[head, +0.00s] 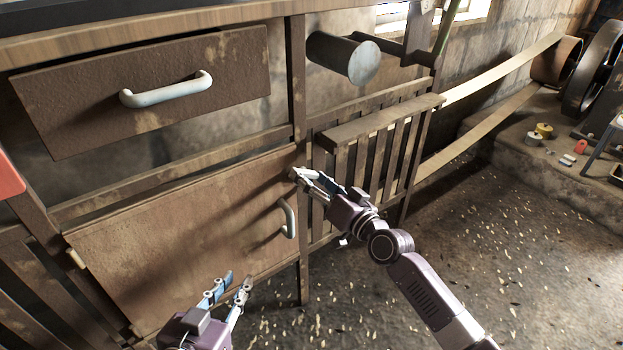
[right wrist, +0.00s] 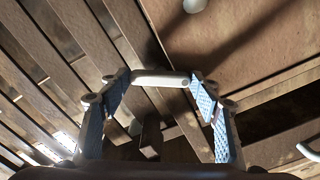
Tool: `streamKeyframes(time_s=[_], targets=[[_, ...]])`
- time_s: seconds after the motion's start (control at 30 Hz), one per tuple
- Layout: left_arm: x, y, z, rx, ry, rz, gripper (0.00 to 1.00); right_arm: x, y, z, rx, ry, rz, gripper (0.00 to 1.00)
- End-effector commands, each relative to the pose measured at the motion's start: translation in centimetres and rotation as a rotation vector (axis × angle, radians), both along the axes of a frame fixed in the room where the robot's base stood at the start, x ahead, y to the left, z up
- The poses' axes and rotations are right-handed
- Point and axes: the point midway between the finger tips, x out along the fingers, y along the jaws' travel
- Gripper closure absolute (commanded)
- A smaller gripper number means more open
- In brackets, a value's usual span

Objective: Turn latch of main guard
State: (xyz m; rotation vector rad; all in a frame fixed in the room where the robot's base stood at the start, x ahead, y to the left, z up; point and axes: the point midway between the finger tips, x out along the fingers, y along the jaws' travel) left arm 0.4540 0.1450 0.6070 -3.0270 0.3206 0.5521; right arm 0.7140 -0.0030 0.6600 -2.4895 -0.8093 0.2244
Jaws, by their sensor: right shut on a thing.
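The main guard appears to be the brown lower panel (head: 180,240), with a pale upright handle (head: 289,218) near its right edge. It sits closed or nearly closed in the wooden frame. My right gripper (head: 298,175) is at the panel's upper right corner, by the frame post. In the right wrist view a short pale bar, apparently the latch (right wrist: 160,79), lies between the fingertips, and the gripper is shut on it. The fingers hide the latch in the head view. My left gripper (head: 230,288) is open and empty, low in front of the panel.
Above is a brown panel (head: 150,85) with a pale handle (head: 166,90). A slatted guard (head: 375,150) stands right of the post, below a metal cylinder (head: 345,60). A belt (head: 500,68) runs to a wheel at right. The floor (head: 500,240) is mostly clear.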

Motion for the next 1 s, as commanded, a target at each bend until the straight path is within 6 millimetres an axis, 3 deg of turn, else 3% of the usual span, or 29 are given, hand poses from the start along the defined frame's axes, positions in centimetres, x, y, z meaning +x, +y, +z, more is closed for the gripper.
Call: streamKeyframes(time_s=[0.47, 1.0], targets=[[-0.7, 0.3, -1.4, 0.018, 0.077, 0.004, 0.79, 0.0, 0.0, 0.0, 0.366, 0.268, 0.0, 0.67], [-4.4, 2.0, -5.8, 0.073, 0.31, 0.021, 0.79, 0.0, 0.0, 0.0, 0.728, 0.53, -0.001, 0.67]])
